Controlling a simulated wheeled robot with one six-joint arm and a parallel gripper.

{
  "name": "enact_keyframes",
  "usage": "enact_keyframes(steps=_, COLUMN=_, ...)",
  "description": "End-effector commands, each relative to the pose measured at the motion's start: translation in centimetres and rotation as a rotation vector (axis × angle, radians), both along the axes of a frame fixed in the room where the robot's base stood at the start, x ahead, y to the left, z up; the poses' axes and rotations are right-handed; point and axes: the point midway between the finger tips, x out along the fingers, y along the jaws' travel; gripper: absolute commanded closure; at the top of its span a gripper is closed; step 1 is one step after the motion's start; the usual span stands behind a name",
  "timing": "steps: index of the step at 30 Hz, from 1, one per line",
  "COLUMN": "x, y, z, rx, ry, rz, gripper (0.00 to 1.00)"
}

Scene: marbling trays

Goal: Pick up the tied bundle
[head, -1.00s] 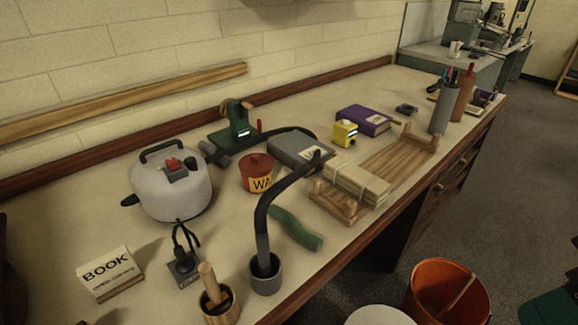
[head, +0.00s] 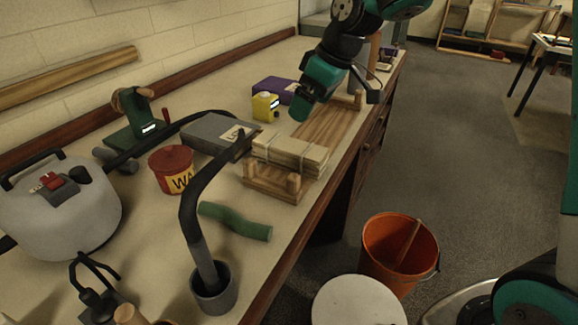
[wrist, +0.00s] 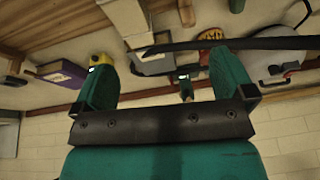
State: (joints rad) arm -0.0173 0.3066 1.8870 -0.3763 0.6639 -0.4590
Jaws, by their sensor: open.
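The tied bundle (head: 288,153) is a stack of pale flat strips bound with thin ties. It lies across the near end of a slatted wooden rack (head: 327,131) on the bench. It also shows at the top of the wrist view (wrist: 125,16), partly cut off by the frame edge. My gripper (head: 301,106) is above the bench, beyond the bundle and apart from it. In the wrist view my gripper (wrist: 165,68) has its two teal fingers wide apart with nothing held between them.
A grey book (head: 212,133), yellow box (head: 265,107) and purple book (head: 272,86) lie left of the rack. A black bent pipe (head: 196,195) rises in front. A red tin (head: 172,168) and green tube (head: 236,221) are nearby. An orange bucket (head: 378,262) stands on the floor.

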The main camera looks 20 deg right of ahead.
Motion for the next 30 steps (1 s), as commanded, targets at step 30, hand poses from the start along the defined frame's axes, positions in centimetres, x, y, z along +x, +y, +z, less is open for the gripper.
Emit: enact_keyframes(steps=30, x=8.4, y=0.3, z=-15.0, rx=-0.031, ry=-0.048, rz=0.012, gripper=0.0)
